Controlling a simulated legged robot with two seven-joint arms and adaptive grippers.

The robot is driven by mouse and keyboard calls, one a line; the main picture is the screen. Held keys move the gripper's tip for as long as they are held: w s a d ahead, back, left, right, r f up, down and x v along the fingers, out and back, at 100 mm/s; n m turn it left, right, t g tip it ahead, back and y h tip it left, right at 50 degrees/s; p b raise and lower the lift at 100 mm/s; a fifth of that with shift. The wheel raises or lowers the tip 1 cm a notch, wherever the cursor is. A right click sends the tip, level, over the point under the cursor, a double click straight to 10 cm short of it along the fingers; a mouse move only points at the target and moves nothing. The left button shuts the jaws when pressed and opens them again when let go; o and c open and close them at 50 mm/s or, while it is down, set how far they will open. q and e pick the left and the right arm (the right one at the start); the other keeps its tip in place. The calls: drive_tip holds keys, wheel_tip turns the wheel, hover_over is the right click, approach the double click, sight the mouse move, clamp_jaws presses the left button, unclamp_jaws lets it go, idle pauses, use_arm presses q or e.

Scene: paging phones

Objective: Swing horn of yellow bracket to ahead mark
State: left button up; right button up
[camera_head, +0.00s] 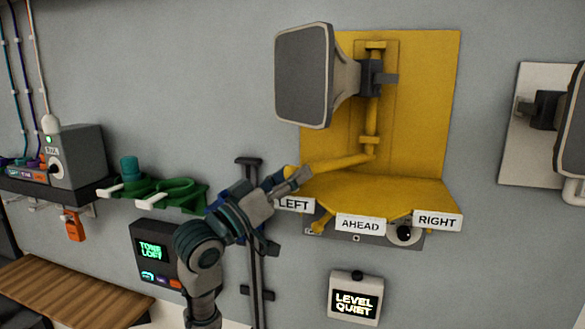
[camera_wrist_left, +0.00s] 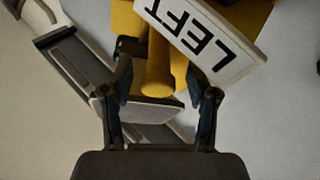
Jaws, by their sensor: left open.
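The yellow bracket (camera_head: 425,100) is fixed to the wall, with a grey horn (camera_head: 303,75) on its upright post. The horn faces left. A yellow lever (camera_head: 335,163) runs from the foot of the post down-left, towards the LEFT sign (camera_head: 293,205). The AHEAD sign (camera_head: 360,225) is at the shelf's front middle, and the RIGHT sign (camera_head: 437,221) at its right. My left gripper (camera_head: 292,182) is at the lever's outer end, just above the LEFT sign. In the left wrist view its open fingers lie either side of the yellow lever (camera_wrist_left: 158,68); contact is unclear. My right gripper is not shown.
A dark upright rail (camera_head: 255,270) stands on the wall behind my left arm. A LEVEL QUIET box (camera_head: 355,299) hangs below the bracket, and a TONE LOST panel (camera_head: 153,252) is left of my arm. Another horn (camera_head: 572,120) is at the right edge.

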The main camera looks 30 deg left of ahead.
use_arm(q)
drive_tip(key=shift+w+r, duration=0.1)
drive_tip(key=shift+w, duration=0.05)
clamp_jaws()
idle(0.4)
drive_tip(key=shift+d, duration=0.2)
